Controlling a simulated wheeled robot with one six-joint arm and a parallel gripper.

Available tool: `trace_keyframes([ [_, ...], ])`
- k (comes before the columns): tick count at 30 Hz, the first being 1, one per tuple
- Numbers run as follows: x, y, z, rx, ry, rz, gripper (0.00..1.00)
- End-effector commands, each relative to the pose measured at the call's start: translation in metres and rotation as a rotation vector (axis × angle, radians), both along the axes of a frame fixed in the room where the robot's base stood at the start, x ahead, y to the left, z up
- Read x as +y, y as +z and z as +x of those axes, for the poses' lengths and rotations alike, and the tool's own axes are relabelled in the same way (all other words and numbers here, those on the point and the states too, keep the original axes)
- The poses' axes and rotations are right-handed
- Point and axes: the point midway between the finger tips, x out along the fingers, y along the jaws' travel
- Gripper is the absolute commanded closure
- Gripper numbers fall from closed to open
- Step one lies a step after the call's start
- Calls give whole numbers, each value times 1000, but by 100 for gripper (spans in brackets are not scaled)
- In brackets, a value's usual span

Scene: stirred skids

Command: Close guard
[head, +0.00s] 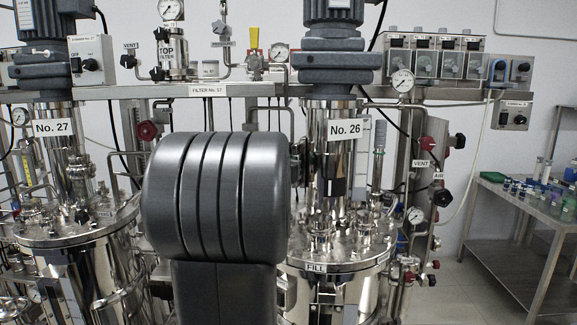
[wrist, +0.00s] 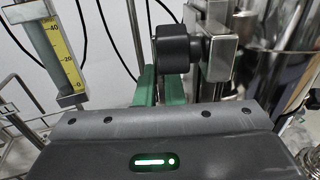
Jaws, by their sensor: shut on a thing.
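In the wrist view, my gripper (wrist: 162,88) shows two green fingers shut around the near lower part of a black round knob (wrist: 179,48). The knob is fixed to a metal block (wrist: 221,52) on an upright post. The grip itself is partly hidden behind the gripper body. In the head view my arm hides the gripper and the knob. The polished upright housing marked No. 26 (head: 316,135) stands just right of my arm. I cannot tell which part is the guard or whether it is open.
Vessel No. 27 (head: 90,236) stands at left and vessel No. 26 (head: 345,258) at right of my arm, with pipes and valves close by. A yellow-scaled tube (wrist: 57,48) stands left of the gripper. A steel table (head: 519,205) is at far right, with clear floor before it.

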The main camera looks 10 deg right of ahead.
Motion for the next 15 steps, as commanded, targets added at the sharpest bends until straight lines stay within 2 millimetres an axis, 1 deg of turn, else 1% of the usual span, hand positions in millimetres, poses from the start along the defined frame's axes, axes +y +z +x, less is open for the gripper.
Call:
trace_keyframes([
  [3, 0, 0, 0, 1, 0, 1, 100],
  [4, 0, 0, 0, 1, 0, 1, 86],
  [5, 0, 0, 0, 1, 0, 1, 83],
  [15, 2, -1, -2, 0, 0, 1, 83],
])
